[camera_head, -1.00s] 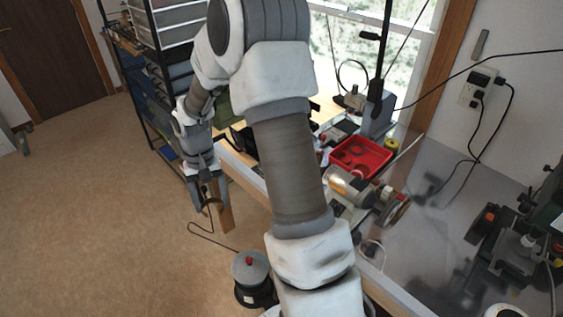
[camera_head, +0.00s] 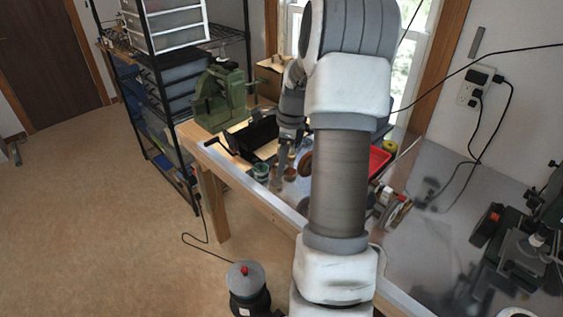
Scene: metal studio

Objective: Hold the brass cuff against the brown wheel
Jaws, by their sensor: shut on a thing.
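My gripper (camera_head: 286,157) is over the bench, left of my own arm link. It is shut on the brass cuff (camera_head: 292,155), which shows only as a small brownish patch at the fingertips. A brown wheel (camera_head: 305,163) stands just right of the fingers, its right part hidden behind my arm. I cannot tell whether cuff and wheel touch. The wheel's machine is mostly hidden by my arm; its other end (camera_head: 392,207) shows to the right with another wheel.
Small jars (camera_head: 261,172) stand beside the gripper. A black tray (camera_head: 258,136) and a green press (camera_head: 219,97) are to the left. A red tray (camera_head: 379,160) is partly behind my arm. A dark machine (camera_head: 520,230) stands far right; bare metal bench (camera_head: 440,215) lies between.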

